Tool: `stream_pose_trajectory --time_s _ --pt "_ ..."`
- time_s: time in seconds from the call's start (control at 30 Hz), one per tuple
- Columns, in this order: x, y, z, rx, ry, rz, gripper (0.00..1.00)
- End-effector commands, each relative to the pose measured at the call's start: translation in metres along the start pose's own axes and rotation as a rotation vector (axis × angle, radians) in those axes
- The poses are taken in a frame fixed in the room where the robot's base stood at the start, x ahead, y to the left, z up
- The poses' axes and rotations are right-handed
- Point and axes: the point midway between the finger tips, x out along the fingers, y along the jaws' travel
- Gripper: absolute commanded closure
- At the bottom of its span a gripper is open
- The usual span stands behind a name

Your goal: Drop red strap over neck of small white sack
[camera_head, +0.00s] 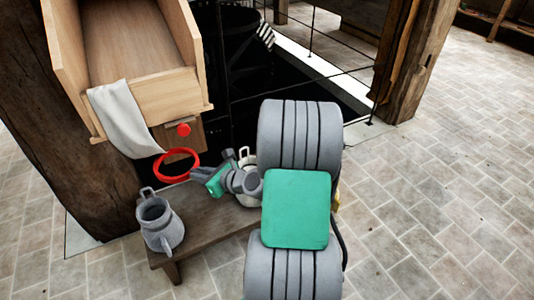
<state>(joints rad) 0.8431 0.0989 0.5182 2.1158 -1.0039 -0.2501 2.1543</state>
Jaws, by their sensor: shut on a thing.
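The red strap (160,175) is a round loop, seen in the head view below the wooden chute. My gripper (199,174) is shut on the right side of the loop and holds it out to the left, seemingly above the bench's far edge. A limp white cloth piece (124,118) hangs over the front left corner of the chute, above and left of the strap. It may be the small white sack, but I cannot make out a neck. The strap appears apart from it. My arm hides part of the bench.
The wooden chute (178,88) has a block with a red knob (183,130) under its lip. A grey jug (160,225) stands at the left end of the low bench (205,215). A cream pot (246,158) is partly hidden behind my gripper. A dark railed pit lies behind.

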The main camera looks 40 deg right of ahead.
Motion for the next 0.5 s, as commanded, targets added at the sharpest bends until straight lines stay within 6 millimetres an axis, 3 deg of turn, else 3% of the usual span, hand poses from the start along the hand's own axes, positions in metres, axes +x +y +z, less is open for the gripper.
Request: stream_pose_trajectory --time_s 0.2,0.3,0.4,0.5 --pt "-0.04 -0.116 -0.029 0.1 0.002 -0.231 1.0" --pt "-0.063 -0.158 -0.049 0.138 0.002 -0.328 1.0" --pt "-0.079 -0.184 -0.065 0.161 0.002 -0.391 1.0" --pt "-0.087 -0.196 -0.074 0.171 0.003 -0.421 1.0"
